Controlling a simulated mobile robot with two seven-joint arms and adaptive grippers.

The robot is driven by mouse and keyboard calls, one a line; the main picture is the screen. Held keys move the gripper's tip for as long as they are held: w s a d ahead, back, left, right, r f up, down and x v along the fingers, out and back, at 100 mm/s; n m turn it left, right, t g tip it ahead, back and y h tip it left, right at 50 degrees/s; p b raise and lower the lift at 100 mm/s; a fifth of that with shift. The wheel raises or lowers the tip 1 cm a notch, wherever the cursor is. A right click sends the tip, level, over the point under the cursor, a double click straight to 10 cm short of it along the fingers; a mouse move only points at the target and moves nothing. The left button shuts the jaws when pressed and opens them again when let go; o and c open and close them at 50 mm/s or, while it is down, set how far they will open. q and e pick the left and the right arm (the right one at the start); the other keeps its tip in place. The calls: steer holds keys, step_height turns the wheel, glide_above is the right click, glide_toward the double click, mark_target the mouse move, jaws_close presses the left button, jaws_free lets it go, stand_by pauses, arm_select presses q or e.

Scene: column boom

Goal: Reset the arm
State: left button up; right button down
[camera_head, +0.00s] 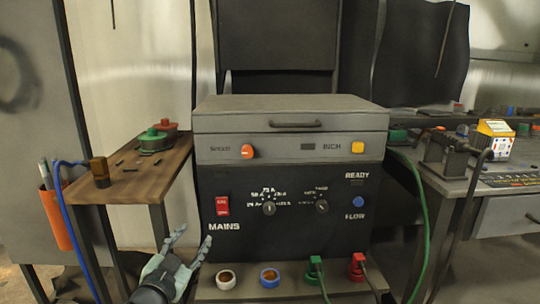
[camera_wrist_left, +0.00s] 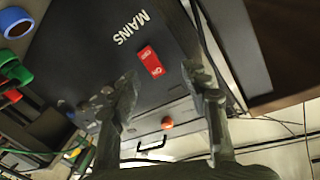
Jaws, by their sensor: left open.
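My left gripper (camera_head: 192,238) is open and empty at the lower left of the head view, in front of the dark panel of a control cabinet (camera_head: 340,235). Its two fingers also frame the lower middle of the left wrist view (camera_wrist_left: 160,75). The red MAINS switch (camera_head: 222,206) is above and to the right of the fingertips in the head view; it also shows between and beyond the fingers in the wrist view (camera_wrist_left: 151,62). My right gripper is not in view.
Cups and red and green connectors (camera_head: 357,267) line the cabinet's lower ledge. A grey workbench (camera_head: 490,212) stands right, with a green cable (camera_head: 424,220) hanging near it.

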arm_select(q)
steer(key=s+a+f+n+g+y, duration=0.15)
steer(key=s+f, duration=0.25)
steer(key=f, duration=0.4)
steer(key=s+a+f+n+g+y, duration=0.1)
steer(key=s+a+f+g, duration=0.25)
steer(key=f, duration=0.35)
steer(key=s+a+f+n+g+y, duration=0.1)
steer(key=s+f+g, duration=0.1)
steer(key=s+f, duration=0.45)
steer(key=s+a+f+n+g, duration=0.1)
steer(key=s+f+g, duration=0.6)
steer(key=s+f, duration=0.9)
steer(key=s+a, duration=0.1)
steer(key=s, duration=0.2)
steer(key=shift+a, duration=0.1)
